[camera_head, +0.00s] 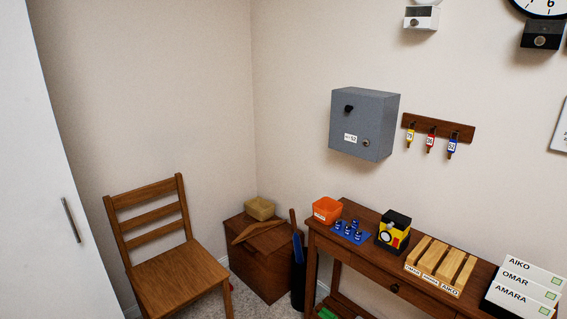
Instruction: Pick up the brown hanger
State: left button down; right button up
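A brown wooden piece shaped like a hanger (252,232) lies on top of the low wooden chest (263,268) in the corner. It is small here, and its hook cannot be made out. Neither of my grippers shows in this view.
A wooden chair (172,274) stands left of the chest. A dark bin (298,285) with a blue item stands at its right, beside the wooden table (330,243). The table holds an orange bin (327,209) and other items. A white door (40,190) is at left.

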aim_at(250, 229)
jog(key=i+l, duration=0.1)
jog(key=i, duration=0.45)
jog(key=i+l, duration=0.1)
jog(key=i, duration=0.45)
jog(key=i+j+u, duration=0.05)
